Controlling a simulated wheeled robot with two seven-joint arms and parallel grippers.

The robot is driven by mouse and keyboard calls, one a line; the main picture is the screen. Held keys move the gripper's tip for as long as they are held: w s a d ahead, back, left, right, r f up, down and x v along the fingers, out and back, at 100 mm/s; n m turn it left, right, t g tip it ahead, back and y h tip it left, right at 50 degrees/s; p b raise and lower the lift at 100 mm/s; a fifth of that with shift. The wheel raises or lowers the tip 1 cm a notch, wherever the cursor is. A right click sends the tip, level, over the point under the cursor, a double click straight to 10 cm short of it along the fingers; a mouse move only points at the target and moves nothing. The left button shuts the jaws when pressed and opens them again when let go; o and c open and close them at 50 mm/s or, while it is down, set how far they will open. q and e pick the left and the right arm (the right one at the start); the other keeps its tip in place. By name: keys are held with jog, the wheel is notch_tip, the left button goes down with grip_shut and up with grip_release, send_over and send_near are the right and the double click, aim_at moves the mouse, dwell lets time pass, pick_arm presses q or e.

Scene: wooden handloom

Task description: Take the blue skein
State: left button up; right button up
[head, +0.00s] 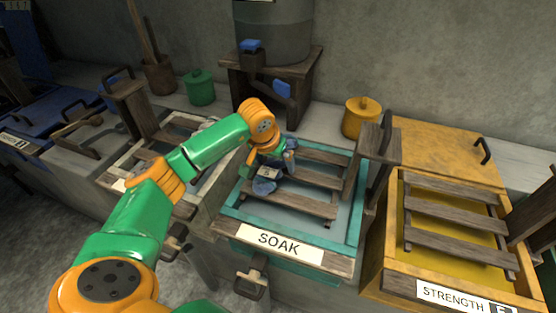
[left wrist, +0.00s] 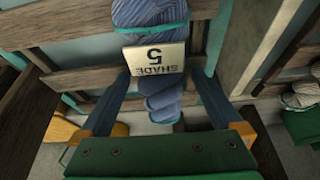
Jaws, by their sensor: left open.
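The blue skein (head: 264,186) hangs at the slats in the teal-rimmed vat (head: 228,205) labelled SOAK. In the left wrist view the skein (left wrist: 160,97) is a twisted blue-grey bundle with a teal tie and a tag (left wrist: 155,58) reading SHADE 5. My left gripper (head: 273,165) is over the left part of the SOAK vat, next to the skein. Its two fingers (left wrist: 162,88) are open, one on each side of the skein in the wrist view. I cannot tell whether they touch it. My right gripper is not in view.
A yellow vat (head: 375,270) labelled STRENGTH stands to the right, with an upright wooden post (head: 378,165) between. A pale-framed vat (head: 120,185) lies to the left. Behind are a yellow pot (head: 360,120), a green pot (head: 200,90) and a grey tank (head: 275,40) on a stand.

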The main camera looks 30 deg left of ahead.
pick_arm(q)
jog(key=shift+s+r, duration=0.15)
jog(key=c, duration=1.5)
